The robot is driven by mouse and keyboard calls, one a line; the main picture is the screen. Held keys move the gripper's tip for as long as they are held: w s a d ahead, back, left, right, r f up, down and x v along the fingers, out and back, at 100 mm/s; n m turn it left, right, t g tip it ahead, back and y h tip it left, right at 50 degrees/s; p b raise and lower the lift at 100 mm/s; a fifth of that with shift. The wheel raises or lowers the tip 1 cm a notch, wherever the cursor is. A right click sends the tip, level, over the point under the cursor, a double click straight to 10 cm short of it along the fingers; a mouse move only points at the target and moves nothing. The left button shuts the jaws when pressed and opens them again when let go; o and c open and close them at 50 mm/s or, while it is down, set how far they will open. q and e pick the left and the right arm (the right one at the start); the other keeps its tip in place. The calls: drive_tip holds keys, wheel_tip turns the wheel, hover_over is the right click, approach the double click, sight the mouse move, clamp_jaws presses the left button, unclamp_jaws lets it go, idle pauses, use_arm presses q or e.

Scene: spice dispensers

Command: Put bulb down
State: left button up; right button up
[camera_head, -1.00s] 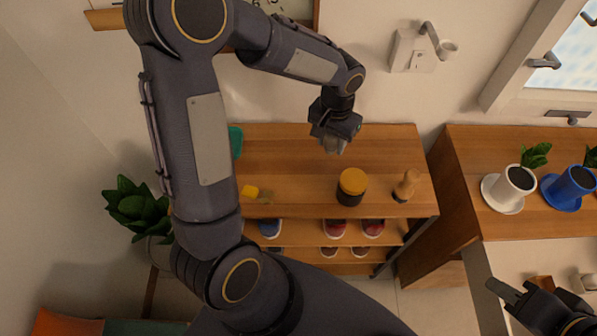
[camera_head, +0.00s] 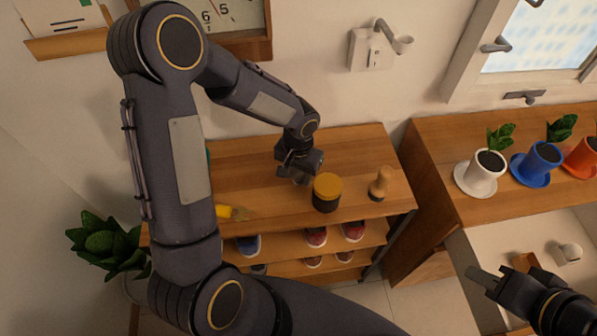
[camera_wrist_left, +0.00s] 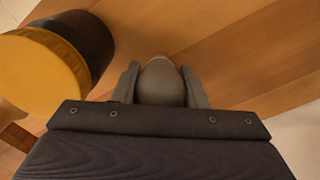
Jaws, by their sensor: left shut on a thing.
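The bulb (camera_wrist_left: 162,82) is a grey, rounded thing in the left wrist view. It sits between the two fingers of my left gripper (camera_wrist_left: 160,88), which is shut on it. In the head view, my left gripper (camera_head: 299,176) is low over the wooden shelf top (camera_head: 245,165), just left of a dark jar with a yellow lid. The bulb is mostly hidden there, and I cannot tell whether it touches the wood. My right gripper (camera_head: 489,283) is at the lower right, away from the shelf; its finger gap is unclear.
The yellow-lidded jar (camera_head: 327,193) stands close to my left gripper and also shows in the left wrist view (camera_wrist_left: 45,75). A wooden shaker (camera_head: 379,184) stands right of it. A yellow item (camera_head: 226,212) lies near the front edge. Potted plants (camera_head: 488,165) stand at right.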

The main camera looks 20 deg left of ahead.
use_arm(q)
drive_tip(key=shift+f, duration=0.1)
drive_tip(key=o, duration=0.5)
drive_tip(key=shift+f, duration=0.1)
drive_tip(key=o, duration=0.4)
